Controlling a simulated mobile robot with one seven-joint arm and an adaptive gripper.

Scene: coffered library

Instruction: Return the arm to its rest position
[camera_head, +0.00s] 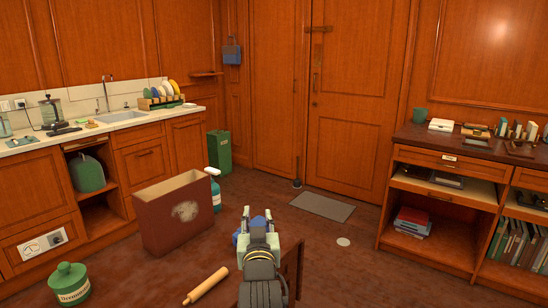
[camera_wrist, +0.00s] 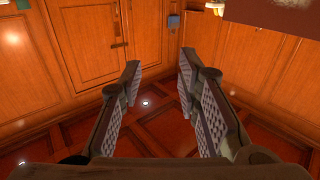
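My gripper (camera_head: 257,214) is above the near end of a dark wooden surface in the head view, with its fingers pointing away from the camera. In the wrist view my gripper (camera_wrist: 159,72) is open, its two ridged fingers wide apart with nothing between them. Part of my arm shows below it in the head view. A small blue thing (camera_head: 237,238) is partly hidden behind my gripper's left side; I cannot tell what it is.
A rolling pin (camera_head: 206,286), a lidded green jar (camera_head: 68,284) and a brown open box (camera_head: 160,226) are left of my gripper. Shelves (camera_head: 440,190) stand right. Floor before the door (camera_head: 350,100) is mostly clear.

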